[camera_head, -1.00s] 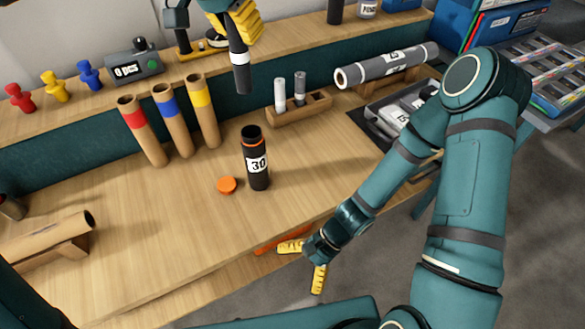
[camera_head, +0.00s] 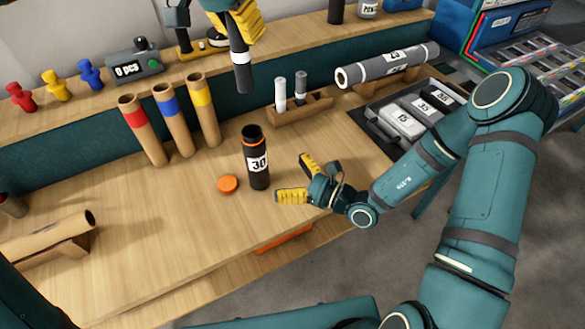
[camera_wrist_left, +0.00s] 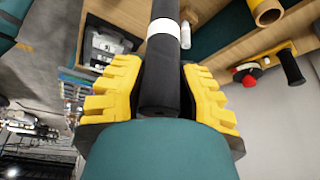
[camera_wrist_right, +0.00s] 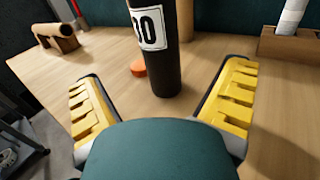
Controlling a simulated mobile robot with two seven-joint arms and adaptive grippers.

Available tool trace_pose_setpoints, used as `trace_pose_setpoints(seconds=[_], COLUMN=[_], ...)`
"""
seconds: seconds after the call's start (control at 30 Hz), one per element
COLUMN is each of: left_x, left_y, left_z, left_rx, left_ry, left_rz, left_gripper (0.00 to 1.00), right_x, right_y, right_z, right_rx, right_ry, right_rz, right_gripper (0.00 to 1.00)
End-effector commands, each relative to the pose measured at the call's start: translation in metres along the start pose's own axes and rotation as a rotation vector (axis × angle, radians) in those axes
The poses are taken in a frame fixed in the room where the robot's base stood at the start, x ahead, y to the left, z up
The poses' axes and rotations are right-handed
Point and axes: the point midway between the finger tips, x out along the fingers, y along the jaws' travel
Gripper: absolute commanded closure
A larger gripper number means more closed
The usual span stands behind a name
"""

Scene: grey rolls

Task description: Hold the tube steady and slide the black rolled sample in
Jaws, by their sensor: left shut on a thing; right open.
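The black tube (camera_head: 256,163) with a white "30" label and orange rim stands upright and open on the bench. Its orange cap (camera_head: 228,184) lies beside it. My left gripper (camera_head: 243,22) is shut on the black rolled sample (camera_head: 241,62), which has a white band and hangs steeply above and behind the tube. The sample also shows between the fingers in the left wrist view (camera_wrist_left: 163,75). My right gripper (camera_head: 298,181) is open at the tube's right, apart from it. In the right wrist view the tube (camera_wrist_right: 160,60) stands ahead between the open fingers (camera_wrist_right: 165,105).
Brown tubes with red, blue and yellow bands (camera_head: 172,122) stand behind left. A wooden rack (camera_head: 300,108) holds small rolls. A large grey roll (camera_head: 388,66) and a tray of labelled packs (camera_head: 410,112) are at right. A brown tube on a cradle (camera_head: 45,238) lies front left.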

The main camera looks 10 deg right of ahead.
Motion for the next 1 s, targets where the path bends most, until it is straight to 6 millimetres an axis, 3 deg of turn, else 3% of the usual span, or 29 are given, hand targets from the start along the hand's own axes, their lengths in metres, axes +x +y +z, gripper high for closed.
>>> trace_pose_setpoints(seconds=[0.4, 0.6, 1.0], left_x=[0.0, 0.0, 0.0], left_y=[0.0, 0.0, 0.0], left_z=[0.0, 0.0, 0.0], left_rx=[0.0, 0.0, 0.0], left_ry=[0.0, 0.0, 0.0], left_rz=[0.0, 0.0, 0.0], left_gripper=[1.0, 1.0, 1.0], right_x=[0.071, 0.098, 0.11], right_y=[0.002, 0.002, 0.002], right_z=[0.0, 0.0, 0.0], right_rx=[-0.001, -0.001, 0.0], right_ry=[0.0, 0.001, 0.002], right_rz=[0.006, 0.006, 0.004], right_gripper=[0.04, 0.04, 0.04])
